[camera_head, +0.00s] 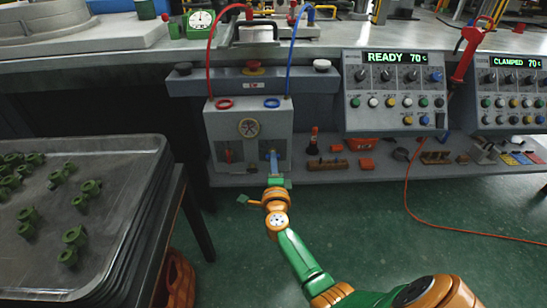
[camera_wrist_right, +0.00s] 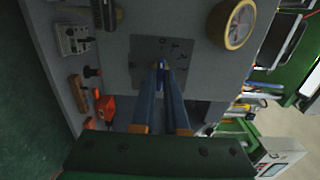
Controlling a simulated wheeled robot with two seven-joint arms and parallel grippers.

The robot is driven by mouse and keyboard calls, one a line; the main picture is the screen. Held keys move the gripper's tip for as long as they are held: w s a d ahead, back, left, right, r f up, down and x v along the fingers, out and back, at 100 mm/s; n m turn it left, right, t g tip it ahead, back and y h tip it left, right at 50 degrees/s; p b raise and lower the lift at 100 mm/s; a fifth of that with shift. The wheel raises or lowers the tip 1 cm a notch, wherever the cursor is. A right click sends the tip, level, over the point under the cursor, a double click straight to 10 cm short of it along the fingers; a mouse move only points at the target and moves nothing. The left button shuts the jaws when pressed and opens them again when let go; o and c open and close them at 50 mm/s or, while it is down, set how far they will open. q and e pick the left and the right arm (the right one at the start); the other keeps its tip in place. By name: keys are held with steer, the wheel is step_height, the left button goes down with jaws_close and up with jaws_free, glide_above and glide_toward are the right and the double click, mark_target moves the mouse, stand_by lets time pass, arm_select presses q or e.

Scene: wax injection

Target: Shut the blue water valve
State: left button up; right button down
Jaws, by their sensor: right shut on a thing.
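The blue water valve handle (camera_wrist_right: 160,64) is on a dark plate on the front of the grey box (camera_head: 217,125), and only a small part of it shows between my fingertips. My right gripper (camera_head: 273,153) reaches up to the lower right of the box front. In the right wrist view my right gripper (camera_wrist_right: 161,70) has its two long fingers closed at the tips on the handle. The fingers hide most of the handle, so its exact turn is hard to tell. My left gripper is not in view.
A round handwheel (camera_head: 249,128) sits just above and left of my gripper. A red handle (camera_head: 228,156) is on the box's left part. Control panels (camera_head: 394,92) stand right. A low shelf (camera_head: 340,176) holds tools. A tray (camera_head: 110,150) with green parts is left.

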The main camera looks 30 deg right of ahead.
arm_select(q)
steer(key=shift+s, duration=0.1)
arm_select(e)
steer(key=c, duration=0.9)
jaws_free()
steer(key=shift+c, duration=0.2)
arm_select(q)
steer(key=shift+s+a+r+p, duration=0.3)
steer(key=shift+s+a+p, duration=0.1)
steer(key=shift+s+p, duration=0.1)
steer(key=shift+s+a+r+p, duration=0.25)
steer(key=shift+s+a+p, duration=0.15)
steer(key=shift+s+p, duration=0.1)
arm_select(e)
steer(key=v, duration=0.7)
steer(key=shift+s, duration=0.1)
